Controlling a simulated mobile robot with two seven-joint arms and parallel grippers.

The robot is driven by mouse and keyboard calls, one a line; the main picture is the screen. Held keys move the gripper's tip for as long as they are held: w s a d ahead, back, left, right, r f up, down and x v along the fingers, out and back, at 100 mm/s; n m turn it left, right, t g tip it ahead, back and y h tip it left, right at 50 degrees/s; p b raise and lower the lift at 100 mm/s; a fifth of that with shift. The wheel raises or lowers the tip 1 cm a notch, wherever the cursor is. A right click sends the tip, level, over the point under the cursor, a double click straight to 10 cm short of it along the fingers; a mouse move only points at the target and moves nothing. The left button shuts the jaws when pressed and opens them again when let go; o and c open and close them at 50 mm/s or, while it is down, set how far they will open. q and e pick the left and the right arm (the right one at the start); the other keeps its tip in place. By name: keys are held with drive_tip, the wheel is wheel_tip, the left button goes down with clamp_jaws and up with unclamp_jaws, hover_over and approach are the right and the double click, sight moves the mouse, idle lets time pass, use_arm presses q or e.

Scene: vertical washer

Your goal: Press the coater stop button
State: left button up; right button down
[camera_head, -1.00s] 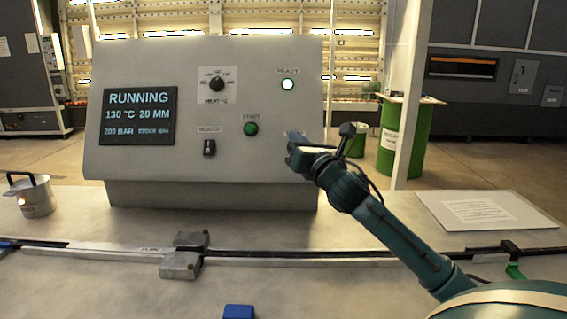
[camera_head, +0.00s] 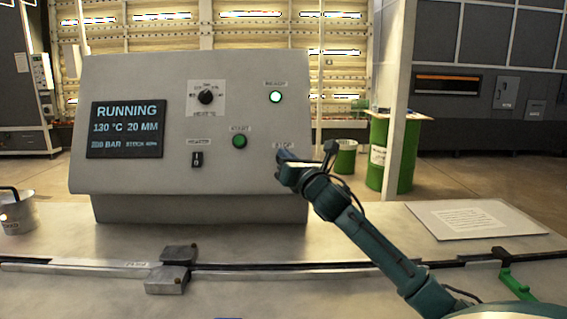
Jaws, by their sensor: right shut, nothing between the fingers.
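The grey control panel (camera_head: 140,177) stands on the metal bench, and its screen (camera_head: 126,129) reads RUNNING, 130 °C, 20 MM. My right gripper (camera_head: 282,160) is shut and empty at the panel's lower right, just under the STOP label (camera_head: 283,145). The stop button itself is hidden behind the gripper, and I cannot tell whether the fingertips touch it. The green start button (camera_head: 239,141) is to the left of the gripper. The READY lamp (camera_head: 276,97) above is lit. My left gripper is not in view.
A heater switch (camera_head: 197,159) and a rotary knob (camera_head: 206,97) are on the panel. A metal pot (camera_head: 18,218) stands at the left. A paper sheet (camera_head: 476,218) lies at the right. Clamp blocks (camera_head: 170,278) sit on the bench rail. Green drums (camera_head: 400,160) stand behind.

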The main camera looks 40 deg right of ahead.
drive_tip(key=shift+w+d+f, duration=0.4)
drive_tip(key=shift+w+d, duration=0.15)
drive_tip(key=shift+w, duration=0.1)
drive_tip(key=shift+w+d+f, duration=0.4)
drive_tip(key=shift+w+d, duration=0.1)
drive_tip(key=shift+w, duration=0.1)
idle(0.7)
idle(0.5)
drive_tip(key=shift+w+d+f, duration=0.15)
drive_tip(key=shift+w+d, duration=0.05)
drive_tip(key=shift+w, duration=0.05)
drive_tip(key=shift+w+d+f, duration=0.25)
drive_tip(key=shift+w+d, duration=0.1)
idle(1.0)
drive_tip(key=shift+s+a, duration=0.1)
drive_tip(key=shift+s+a+r+p, duration=0.35)
drive_tip(key=shift+s+a+p, duration=0.1)
drive_tip(key=shift+s, duration=0.1)
